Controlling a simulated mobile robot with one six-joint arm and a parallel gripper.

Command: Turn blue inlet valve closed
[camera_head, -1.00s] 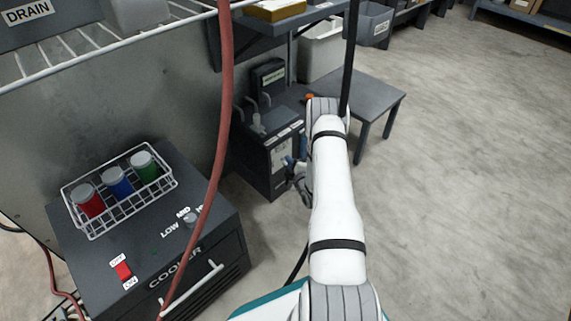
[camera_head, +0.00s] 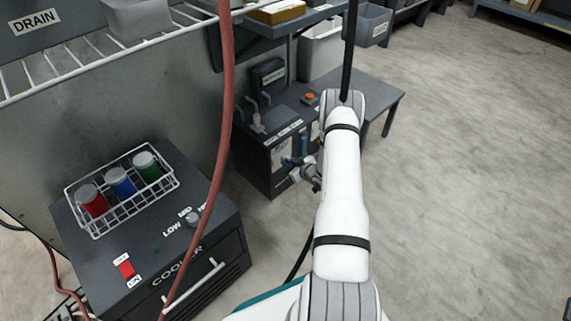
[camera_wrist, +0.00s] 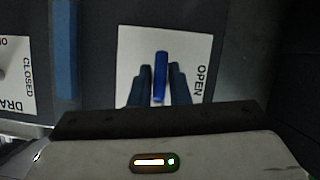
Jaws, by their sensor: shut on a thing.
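The blue inlet valve handle (camera_wrist: 160,72) is in the middle of the wrist view. It stands in front of a white label plate (camera_wrist: 128,58) with the word OPEN along its right side. My gripper (camera_wrist: 160,82) has one dark finger on each side of the handle and is shut on it. In the head view my gripper (camera_head: 296,164) is at the front of the dark cabinet (camera_head: 256,168), small and partly hidden by my wrist. The other end of the label is partly hidden by the fingers.
A blue pipe (camera_wrist: 65,50) runs left of the handle in the wrist view. Beyond it is a white plate (camera_wrist: 16,80) marked CLOSED. A red hose (camera_head: 226,90) hangs before the cabinet. The cooler (camera_head: 150,235) stands front left.

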